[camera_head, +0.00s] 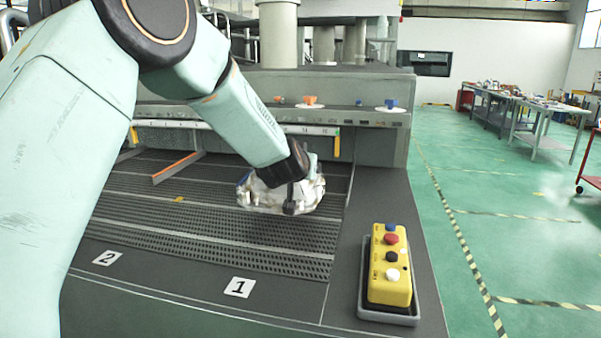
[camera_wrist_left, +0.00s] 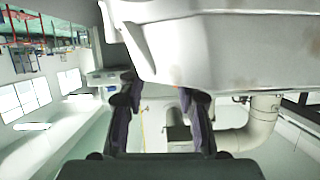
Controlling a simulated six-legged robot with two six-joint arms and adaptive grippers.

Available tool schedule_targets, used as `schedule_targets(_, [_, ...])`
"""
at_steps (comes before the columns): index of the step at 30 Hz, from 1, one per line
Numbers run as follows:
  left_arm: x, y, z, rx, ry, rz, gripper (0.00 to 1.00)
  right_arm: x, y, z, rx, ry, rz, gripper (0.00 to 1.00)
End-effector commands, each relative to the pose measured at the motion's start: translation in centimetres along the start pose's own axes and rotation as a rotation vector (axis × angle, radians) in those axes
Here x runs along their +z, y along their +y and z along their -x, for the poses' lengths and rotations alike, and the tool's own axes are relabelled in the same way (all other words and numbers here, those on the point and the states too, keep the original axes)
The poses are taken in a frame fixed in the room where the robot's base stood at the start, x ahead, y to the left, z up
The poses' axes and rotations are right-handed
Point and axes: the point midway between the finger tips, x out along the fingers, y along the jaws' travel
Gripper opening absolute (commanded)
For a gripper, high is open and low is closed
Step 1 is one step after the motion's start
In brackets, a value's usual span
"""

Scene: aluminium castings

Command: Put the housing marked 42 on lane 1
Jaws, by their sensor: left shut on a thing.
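A silver-grey cast housing (camera_head: 260,197) is over the right part of the slotted dark bed (camera_head: 200,225), behind the plate marked 1 (camera_head: 239,287). I cannot tell whether it touches the bed. My left gripper (camera_head: 290,197) is shut on it, at its near side. In the left wrist view the housing (camera_wrist_left: 230,45) fills the top, with the fingers of my left gripper (camera_wrist_left: 160,105) against its lower edge. No number shows on the housing. The plate marked 2 (camera_head: 107,258) lies further left. My right gripper is not in view.
A yellow button box (camera_head: 390,265) stands on the dark ledge at the right. An orange-topped divider (camera_head: 178,167) stands on the bed at left. The machine front (camera_head: 370,145) rises behind the bed. The bed in front of the housing is clear.

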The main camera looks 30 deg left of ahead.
Motion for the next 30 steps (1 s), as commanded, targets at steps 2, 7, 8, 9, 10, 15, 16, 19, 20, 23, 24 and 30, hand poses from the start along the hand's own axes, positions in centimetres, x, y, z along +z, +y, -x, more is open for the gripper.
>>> schedule_targets(2, [0.5,0.0,-0.4,-0.002,0.015,-0.003,0.00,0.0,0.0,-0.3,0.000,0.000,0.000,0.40])
schedule_targets(7, [1.5,0.0,-0.8,-0.002,0.018,-0.002,0.00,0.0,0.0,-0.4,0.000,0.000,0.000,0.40])
schedule_targets(8, [1.6,0.0,-0.9,-0.002,0.019,-0.002,0.00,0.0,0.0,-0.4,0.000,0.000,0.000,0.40])
schedule_targets(9, [1.7,0.0,-0.9,-0.002,0.018,-0.003,0.00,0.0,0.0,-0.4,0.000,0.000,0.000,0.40])
schedule_targets(10, [1.8,0.1,-1.0,-0.002,0.018,-0.003,0.00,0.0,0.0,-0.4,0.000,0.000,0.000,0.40])
schedule_targets(15, [3.4,0.1,-1.6,-0.002,0.016,-0.003,0.00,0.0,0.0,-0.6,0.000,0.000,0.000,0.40])
schedule_targets(16, [3.8,0.1,-1.7,-0.002,0.016,-0.004,0.00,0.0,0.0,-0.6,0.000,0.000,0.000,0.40])
schedule_targets(19, [4.8,0.1,-2.1,-0.002,0.016,-0.002,0.00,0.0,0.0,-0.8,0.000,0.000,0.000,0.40])
schedule_targets(20, [5.0,0.2,-2.2,-0.002,0.017,-0.002,0.00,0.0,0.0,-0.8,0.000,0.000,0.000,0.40])
schedule_targets(23, [5.2,0.2,-2.3,-0.001,0.019,-0.002,0.00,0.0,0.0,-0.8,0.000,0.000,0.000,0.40])
schedule_targets(24, [5.2,0.2,-2.3,-0.001,0.018,-0.002,0.00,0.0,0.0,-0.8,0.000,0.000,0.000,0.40])
schedule_targets(30, [5.9,0.2,-2.3,0.000,0.002,0.002,0.41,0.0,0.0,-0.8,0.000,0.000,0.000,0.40])
